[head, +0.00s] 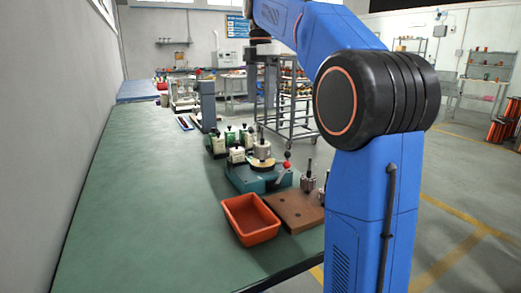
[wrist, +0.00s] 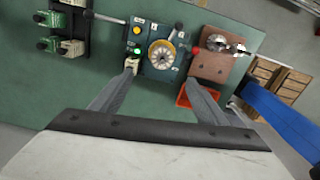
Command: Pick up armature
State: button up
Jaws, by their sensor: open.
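Two metallic armatures with upright shafts stand on a brown block (head: 292,211) at the table's right edge. One armature (head: 308,179) is plain in the head view; the other is mostly hidden behind my blue arm. In the wrist view the armatures (wrist: 217,42) look small and bright on the brown block (wrist: 208,68). My gripper (wrist: 163,76) is open and empty, its two grey fingers spread. It is seen from above, over the front of the winding machine (wrist: 146,64), left of the armatures. Its fingers do not show in the head view.
An orange bin (head: 250,219) sits left of the brown block. The green winding machine (head: 258,177) with a red-knobbed lever stands behind it. Several green-and-white units (head: 238,140) stand beyond. The green table (head: 140,190) is clear on the left.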

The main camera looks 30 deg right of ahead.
send_over(263, 144)
jog(key=f, duration=0.5)
jog(key=w+f, duration=0.1)
jog(key=f, duration=0.2)
jog(key=shift+a+f, duration=0.1)
jog(key=shift+a, duration=0.05)
jog(key=shift+s+f, duration=0.15)
jog(key=shift+f, duration=1.3)
jog(key=shift+s+f, duration=0.1)
jog(key=shift+f, duration=1.35)
jog(key=shift+d, duration=0.2)
jog(key=c, duration=1.6)
jog(key=shift+r, duration=5.05)
